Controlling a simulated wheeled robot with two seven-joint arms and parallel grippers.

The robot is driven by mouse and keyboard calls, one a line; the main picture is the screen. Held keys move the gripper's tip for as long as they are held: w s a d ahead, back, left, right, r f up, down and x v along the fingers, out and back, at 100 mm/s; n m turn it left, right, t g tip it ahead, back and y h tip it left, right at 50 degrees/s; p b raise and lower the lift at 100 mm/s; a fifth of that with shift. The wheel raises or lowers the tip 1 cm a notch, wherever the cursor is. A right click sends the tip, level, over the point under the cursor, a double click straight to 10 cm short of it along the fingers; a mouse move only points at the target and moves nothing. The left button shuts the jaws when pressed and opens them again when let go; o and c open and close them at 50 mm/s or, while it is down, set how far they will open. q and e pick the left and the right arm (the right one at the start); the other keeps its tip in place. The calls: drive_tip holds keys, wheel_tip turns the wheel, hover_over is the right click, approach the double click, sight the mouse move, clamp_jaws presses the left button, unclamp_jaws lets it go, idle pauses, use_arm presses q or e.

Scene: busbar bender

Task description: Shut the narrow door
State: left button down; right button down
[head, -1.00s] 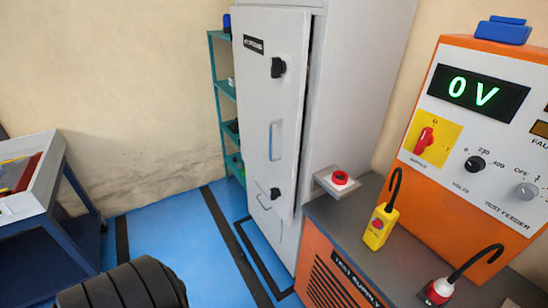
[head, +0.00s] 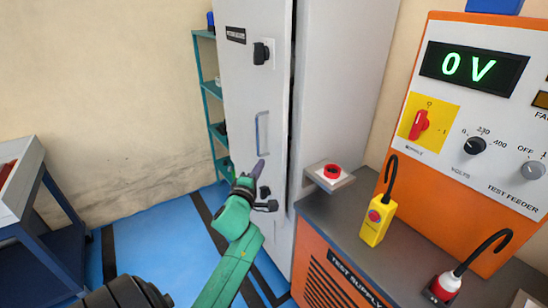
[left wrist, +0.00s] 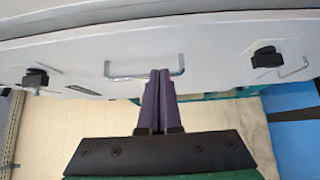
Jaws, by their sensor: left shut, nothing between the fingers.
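The narrow door (head: 236,90) is the tall grey front of the cabinet, with a label at its top, black knobs and an upright metal handle (head: 262,133). A thin dark gap shows along its right edge, so it looks slightly ajar. My left gripper (head: 259,168) is shut and empty, in front of the door just below the handle. In the left wrist view the purple fingers (left wrist: 158,100) are together and point at the door face (left wrist: 215,50), with tips close by the handle (left wrist: 145,74). I cannot tell whether they touch. My right gripper is not in view.
A teal shelf (head: 210,100) stands behind the door.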

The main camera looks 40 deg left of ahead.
sight(278, 152)
use_arm(q)
drive_tip(key=w, duration=0.5)
drive_tip(key=shift+w, duration=0.4)
drive_tip(key=shift+w+d, duration=0.25)
drive_tip(key=shift+w, duration=0.1)
